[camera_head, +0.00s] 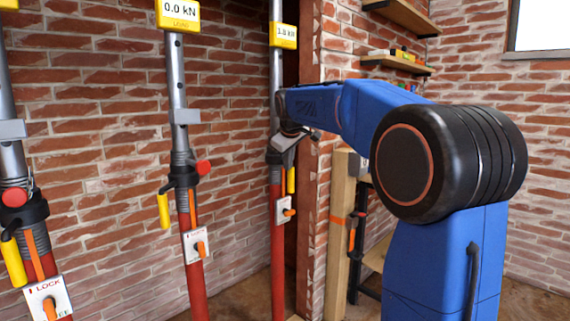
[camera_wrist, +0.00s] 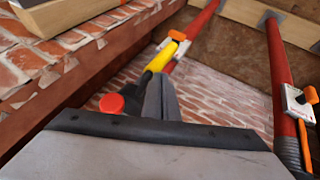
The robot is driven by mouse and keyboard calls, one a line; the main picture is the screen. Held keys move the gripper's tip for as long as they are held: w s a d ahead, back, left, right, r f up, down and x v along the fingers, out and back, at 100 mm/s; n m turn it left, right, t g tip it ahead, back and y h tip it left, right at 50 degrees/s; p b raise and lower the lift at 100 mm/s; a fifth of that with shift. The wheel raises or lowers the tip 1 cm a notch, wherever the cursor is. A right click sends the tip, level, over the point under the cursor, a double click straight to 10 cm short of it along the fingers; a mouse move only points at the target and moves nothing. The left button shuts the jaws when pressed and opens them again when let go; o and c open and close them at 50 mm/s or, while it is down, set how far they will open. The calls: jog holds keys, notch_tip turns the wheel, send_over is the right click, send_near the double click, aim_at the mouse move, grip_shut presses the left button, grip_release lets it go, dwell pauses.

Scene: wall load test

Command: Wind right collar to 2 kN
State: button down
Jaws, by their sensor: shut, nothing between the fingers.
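The right prop (camera_head: 277,245) is a grey tube over a red tube. Its yellow display (camera_head: 284,36) seems to read 1.8 kN, in small digits. The right collar (camera_head: 273,157) is dark and partly hidden behind my gripper (camera_head: 287,138). Its yellow handle (camera_head: 291,181) hangs down below my gripper. In the wrist view my gripper (camera_wrist: 160,98) is shut and empty, close beside the yellow handle (camera_wrist: 163,57) and a red knob (camera_wrist: 112,103). I cannot tell whether it touches them. A white lock plate (camera_head: 283,211) with an orange lever sits below the collar.
The middle prop (camera_head: 196,285) reads 0.0 kN on its display (camera_head: 178,14). Another prop (camera_head: 36,245) stands at the left edge. A brick pier (camera_head: 314,200) and timber post (camera_head: 342,225) stand close right of the right prop. Shelves (camera_head: 396,65) hang behind my arm.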

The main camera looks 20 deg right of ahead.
dwell(0.3)
jog(key=shift+w+d, duration=0.25)
jog(key=shift+d, duration=0.5)
